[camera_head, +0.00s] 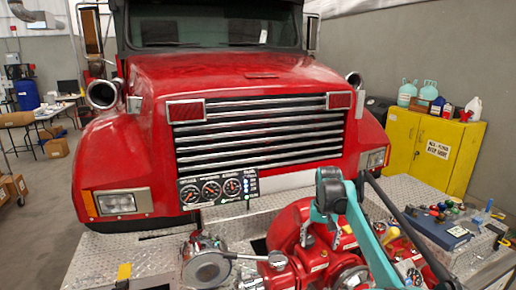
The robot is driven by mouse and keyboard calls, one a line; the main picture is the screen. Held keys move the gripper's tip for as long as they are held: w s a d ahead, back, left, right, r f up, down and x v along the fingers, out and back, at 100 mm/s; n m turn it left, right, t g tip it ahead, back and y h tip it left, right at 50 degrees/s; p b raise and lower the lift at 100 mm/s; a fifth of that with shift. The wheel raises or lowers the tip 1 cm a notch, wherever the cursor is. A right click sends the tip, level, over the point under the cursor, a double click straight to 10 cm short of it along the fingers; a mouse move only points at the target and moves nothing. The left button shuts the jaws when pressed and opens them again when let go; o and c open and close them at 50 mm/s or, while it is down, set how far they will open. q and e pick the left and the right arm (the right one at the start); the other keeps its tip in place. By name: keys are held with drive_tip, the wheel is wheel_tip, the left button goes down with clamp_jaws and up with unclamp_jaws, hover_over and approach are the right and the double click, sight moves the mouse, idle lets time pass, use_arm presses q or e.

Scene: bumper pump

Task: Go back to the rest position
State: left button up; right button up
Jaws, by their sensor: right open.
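My right gripper (321,230) hangs above the red pump (318,262) on the bumper deck, at the lower middle right. My teal and black right arm comes up to it from the bottom right. The gripper is open, and I see nothing held in it. Its fingertips are small and overlap the red pump in the picture, so I cannot tell whether they touch it. My left gripper is not in view.
A red truck (240,90) with a chrome grille fills the middle. A gauge panel (217,188) stands before it. A silver fitting with a lever (206,268) is left of the pump. A yellow cabinet (432,150) stands at right; small items lie on the deck's right side.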

drive_tip(key=s+a+f+t+b, duration=0.1)
drive_tip(key=s+b, duration=0.1)
drive_tip(key=s, duration=0.4)
drive_tip(key=s+f+n+t+b, duration=0.1)
drive_tip(key=s+b, duration=0.2)
drive_tip(key=s, duration=0.4)
drive_tip(key=s+a+f+t+b, duration=0.1)
drive_tip(key=s+t+b, duration=0.1)
drive_tip(key=s, duration=0.4)
drive_tip(key=s+f+n+t+b, duration=0.1)
drive_tip(key=s+f+b, duration=0.4)
drive_tip(key=s+f, duration=1)
drive_tip(key=shift+s+a+t, duration=0.25)
drive_tip(key=shift+s+t, duration=0.3)
drive_tip(key=shift+t, duration=0.25)
